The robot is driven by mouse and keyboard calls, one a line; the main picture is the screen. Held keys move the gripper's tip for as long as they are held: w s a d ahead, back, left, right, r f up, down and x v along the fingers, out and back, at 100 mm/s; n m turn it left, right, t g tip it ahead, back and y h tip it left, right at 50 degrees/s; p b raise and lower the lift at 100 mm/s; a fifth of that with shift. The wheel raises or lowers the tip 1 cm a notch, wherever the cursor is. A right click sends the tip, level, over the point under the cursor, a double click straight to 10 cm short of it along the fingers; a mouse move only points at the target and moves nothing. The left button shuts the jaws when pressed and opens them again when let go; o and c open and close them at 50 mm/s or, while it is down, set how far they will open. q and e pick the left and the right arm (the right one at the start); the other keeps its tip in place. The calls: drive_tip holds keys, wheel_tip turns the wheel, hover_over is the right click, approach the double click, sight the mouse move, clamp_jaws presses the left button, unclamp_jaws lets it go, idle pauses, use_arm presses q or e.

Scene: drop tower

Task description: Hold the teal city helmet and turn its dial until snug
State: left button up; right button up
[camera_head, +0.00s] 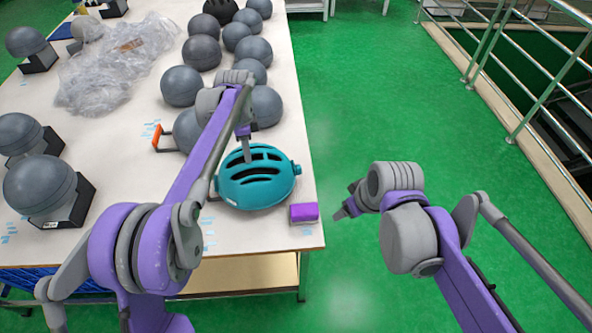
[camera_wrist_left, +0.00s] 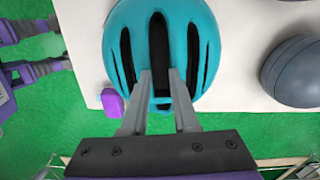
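The teal helmet (camera_head: 256,180) with dark vent slots sits on the white table near its right edge. It also shows in the left wrist view (camera_wrist_left: 200,50). A small teal knob-like part, possibly the dial, sticks out at its right side (camera_head: 297,168); a teal piece shows between my fingers in the wrist view. My left gripper (camera_head: 247,153) is over the helmet. In the wrist view its two fingers (camera_wrist_left: 160,74) are apart with nothing clamped between them; contact with the shell is unclear. My right gripper (camera_head: 347,210) is right of the table, over the floor, away from the helmet; its finger gap is unclear.
A purple block (camera_head: 304,213) lies beside the helmet at the table's corner. Several grey head forms (camera_head: 182,86) stand behind and to the left. Crumpled clear plastic (camera_head: 112,65) lies farther back. A metal railing (camera_head: 540,90) stands on the right; the green floor between is clear.

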use_arm(q)
drive_tip(key=shift+w+r+p, duration=0.15)
drive_tip(key=shift+r+p, duration=0.15)
drive_tip(key=shift+r, duration=0.5)
wheel_tip(320, 180, up, 4)
drive_tip(key=shift+r+p, duration=0.1)
drive_tip(key=shift+p, duration=0.75)
use_arm(e)
drive_tip(key=r, duration=0.1)
drive_tip(key=w+r, duration=0.1)
drive_tip(key=r, duration=0.1)
drive_tip(key=shift+w+r, duration=0.35)
drive_tip(key=shift+r, duration=0.05)
drive_tip(key=shift+s, duration=0.1)
